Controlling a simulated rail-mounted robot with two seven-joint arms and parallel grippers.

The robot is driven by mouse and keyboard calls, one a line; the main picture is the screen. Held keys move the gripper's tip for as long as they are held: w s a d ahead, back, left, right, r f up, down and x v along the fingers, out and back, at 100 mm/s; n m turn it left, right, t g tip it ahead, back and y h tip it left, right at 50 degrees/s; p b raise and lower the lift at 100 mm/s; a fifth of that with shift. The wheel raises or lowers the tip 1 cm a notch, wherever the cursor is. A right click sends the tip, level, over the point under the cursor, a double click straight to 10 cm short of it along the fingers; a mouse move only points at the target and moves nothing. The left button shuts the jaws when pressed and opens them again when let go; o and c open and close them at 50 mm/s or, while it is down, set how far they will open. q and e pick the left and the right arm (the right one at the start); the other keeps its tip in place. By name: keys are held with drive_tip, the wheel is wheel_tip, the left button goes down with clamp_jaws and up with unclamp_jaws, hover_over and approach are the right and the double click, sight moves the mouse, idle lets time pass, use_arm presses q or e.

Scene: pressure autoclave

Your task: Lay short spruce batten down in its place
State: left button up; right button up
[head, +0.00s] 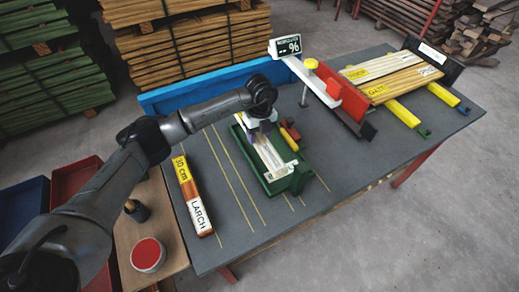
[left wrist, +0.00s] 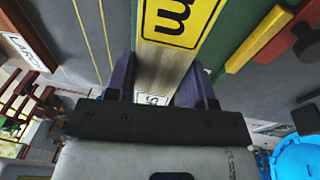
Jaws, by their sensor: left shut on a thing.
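The short spruce batten (head: 268,157) is a pale piece of wood. My left gripper (head: 262,122) is shut on it from above, over the green tray (head: 297,182) on the grey table. In the left wrist view the two purple fingers of the gripper (left wrist: 157,85) stand on either side of the batten (left wrist: 160,60), which bears a yellow label with a black "m". I cannot tell whether the batten touches the tray's floor. My right gripper is not in view.
A larch batten (head: 193,200) lies left of thin yellow lines on the table (head: 225,245). A red and yellow tool (head: 290,135) is beside the tray. A red plate (head: 343,92) with a meter (head: 286,47) and more battens (head: 395,78) stand at right. A blue rail (head: 200,86) runs behind.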

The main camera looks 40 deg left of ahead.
sight(258, 155)
use_arm(q)
drive_tip(key=shift+f, duration=0.85)
drive_tip(key=shift+f+b, duration=0.7)
drive_tip(key=shift+f, duration=1.95)
drive_tip(key=o, duration=1)
drive_tip(key=shift+f, duration=0.15)
drive_tip(key=r, duration=0.4)
drive_tip(key=w+r+p, duration=0.1)
drive_tip(key=r, duration=0.3)
drive_tip(key=r+p, duration=0.1)
drive_tip(key=r, duration=0.3)
drive_tip(key=shift+w+a+r, duration=0.1)
drive_tip(key=shift+w+a, duration=0.2)
drive_tip(key=shift+a, duration=0.05)
